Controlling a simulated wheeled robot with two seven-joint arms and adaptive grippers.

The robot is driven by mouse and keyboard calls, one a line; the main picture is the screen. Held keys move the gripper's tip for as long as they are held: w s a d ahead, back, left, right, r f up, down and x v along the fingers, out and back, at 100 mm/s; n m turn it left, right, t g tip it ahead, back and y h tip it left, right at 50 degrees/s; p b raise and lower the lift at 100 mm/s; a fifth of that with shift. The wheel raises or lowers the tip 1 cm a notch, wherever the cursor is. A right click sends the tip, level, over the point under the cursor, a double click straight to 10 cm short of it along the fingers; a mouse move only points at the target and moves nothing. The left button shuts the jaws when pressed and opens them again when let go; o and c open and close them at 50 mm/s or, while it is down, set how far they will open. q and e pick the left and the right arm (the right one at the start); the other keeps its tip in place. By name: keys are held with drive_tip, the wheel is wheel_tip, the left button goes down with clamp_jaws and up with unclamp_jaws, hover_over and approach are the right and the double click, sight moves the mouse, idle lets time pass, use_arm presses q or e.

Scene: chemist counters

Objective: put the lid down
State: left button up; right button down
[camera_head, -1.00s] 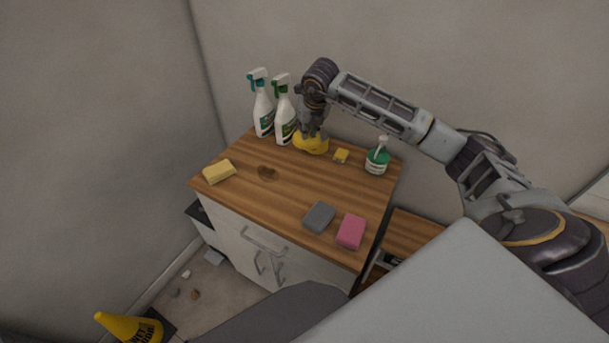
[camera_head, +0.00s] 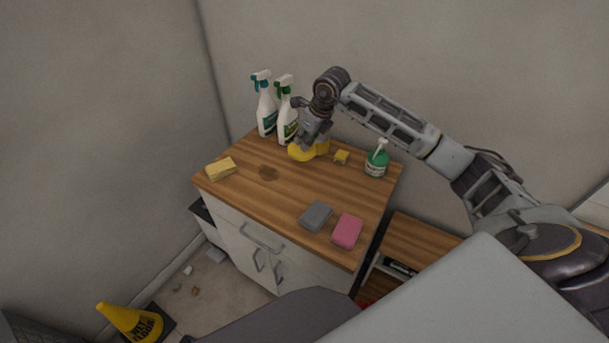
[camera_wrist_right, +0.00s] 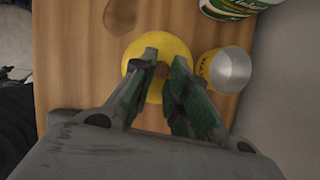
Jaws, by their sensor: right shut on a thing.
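The lid is round and yellow (camera_wrist_right: 143,54). In the wrist view it lies between and under the fingertips of my right gripper (camera_wrist_right: 163,68), which is shut on its middle. A yellow tin with a silver-grey top (camera_wrist_right: 231,71) stands right beside the lid, on the wall side. In the head view my right gripper (camera_head: 310,142) points down over the wooden counter top (camera_head: 275,197), with the yellow lid (camera_head: 299,153) below it. The gripper partly hides the tin there. I cannot tell whether the lid touches the counter. My left gripper is out of view.
Two spray bottles (camera_head: 287,122) stand close behind, to the left. Yellow (camera_head: 221,169), grey (camera_head: 316,216) and pink (camera_head: 347,231) sponges lie nearer the edges. The counter's middle is clear, with a brown stain (camera_head: 268,173).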

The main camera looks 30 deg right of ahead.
sight(307, 152)
drive_tip(key=shift+s+a+n, duration=0.25)
drive_tip(key=shift+s+n, duration=0.05)
drive_tip(key=shift+n, duration=0.2)
drive_tip(key=shift+s+a+y, duration=0.1)
drive_tip(key=shift+s+y, duration=0.1)
drive_tip(key=shift+y, duration=0.1)
drive_tip(key=shift+n, duration=0.3)
drive_tip(key=shift+f, duration=0.3)
wheel_tip(307, 152, down, 4)
drive_tip(key=shift+f+p, duration=0.15)
drive_tip(key=shift+p, duration=0.15)
drive_tip(key=shift+f, duration=2.55)
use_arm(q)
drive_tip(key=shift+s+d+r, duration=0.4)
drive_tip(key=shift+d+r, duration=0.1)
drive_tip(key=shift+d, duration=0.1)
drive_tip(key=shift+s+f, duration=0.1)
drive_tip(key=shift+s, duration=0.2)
use_arm(e)
drive_tip(key=shift+f, duration=0.1)
